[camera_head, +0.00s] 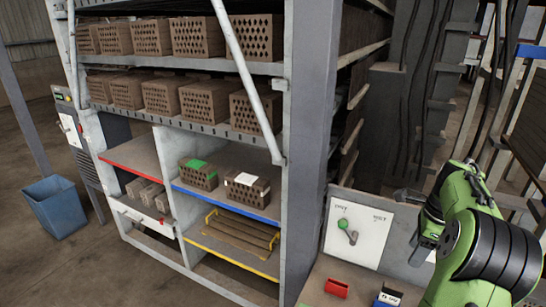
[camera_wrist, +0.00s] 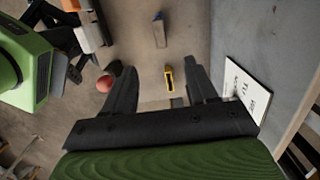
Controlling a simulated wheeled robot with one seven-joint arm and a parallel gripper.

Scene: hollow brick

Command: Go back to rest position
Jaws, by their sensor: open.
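My gripper (camera_wrist: 160,72) is open in the wrist view, with its two dark fingers spread apart and nothing between them. In the head view my green and black arm is at the lower right, and the gripper (camera_head: 424,248) is partly hidden at its left side, near the white panel.
A tall grey rack (camera_head: 310,110) holds several hollow bricks (camera_head: 197,38) on its upper shelves. A red item (camera_head: 336,288) and a blue one (camera_head: 386,298) lie on the bench. A blue bin (camera_head: 55,207) stands left.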

